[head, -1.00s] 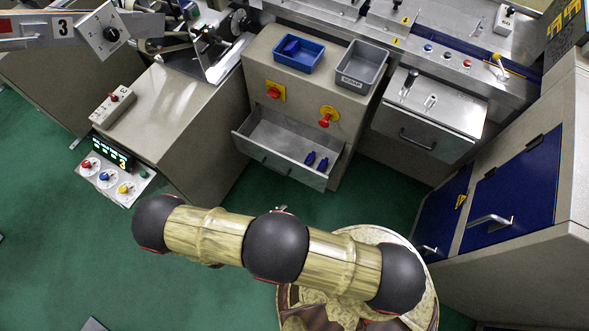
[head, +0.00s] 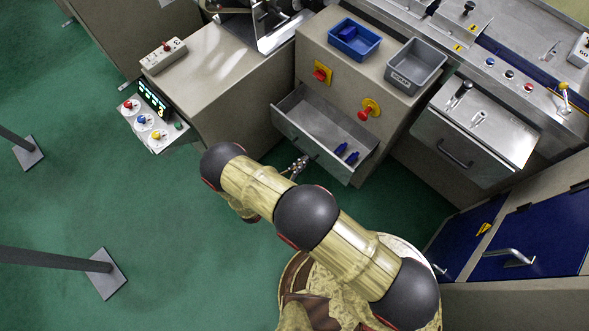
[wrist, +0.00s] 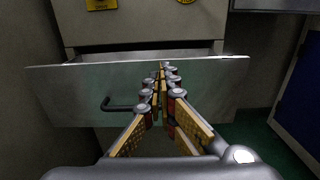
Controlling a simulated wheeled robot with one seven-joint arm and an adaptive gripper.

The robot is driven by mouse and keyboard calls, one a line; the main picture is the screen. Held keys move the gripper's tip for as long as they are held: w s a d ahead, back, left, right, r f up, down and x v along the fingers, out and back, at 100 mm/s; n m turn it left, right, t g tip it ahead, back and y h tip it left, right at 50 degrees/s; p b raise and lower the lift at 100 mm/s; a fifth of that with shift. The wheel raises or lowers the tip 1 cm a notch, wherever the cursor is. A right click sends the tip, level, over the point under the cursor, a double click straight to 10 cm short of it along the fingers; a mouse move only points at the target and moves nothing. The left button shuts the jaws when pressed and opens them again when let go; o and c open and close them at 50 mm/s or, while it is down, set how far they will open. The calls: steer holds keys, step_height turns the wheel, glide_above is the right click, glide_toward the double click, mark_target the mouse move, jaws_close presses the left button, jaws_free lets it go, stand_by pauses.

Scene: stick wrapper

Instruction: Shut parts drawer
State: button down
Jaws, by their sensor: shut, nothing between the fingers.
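The parts drawer (head: 312,148) is pulled out from the front of the beige cabinet in the head view. Two small blue bottles (head: 346,154) lie inside at its right end. In the wrist view the drawer's steel front (wrist: 75,85) spans the picture, with a dark bar handle (wrist: 122,106) left of my fingers. My gripper (head: 300,162) is shut and empty, its tips close to the middle of the drawer front. In the wrist view my gripper (wrist: 162,72) points at that front; I cannot tell whether the tips touch it.
A blue bin (head: 370,52) and a grey bin (head: 430,62) stand on the cabinet top. A red knob (head: 364,113) sits above the drawer. Blue cabinet doors (head: 545,235) stand at the right.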

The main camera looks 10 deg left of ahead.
mark_target(319, 146)
steer(key=b+x, duration=0.1)
steer(key=x, duration=0.5)
steer(key=shift+w+d, duration=0.2)
steer(key=shift+w, duration=0.05)
steer(key=b+x, duration=0.3)
steer(key=x, duration=1.4)
steer(key=shift+w+d, duration=0.2)
steer(key=shift+r, duration=0.15)
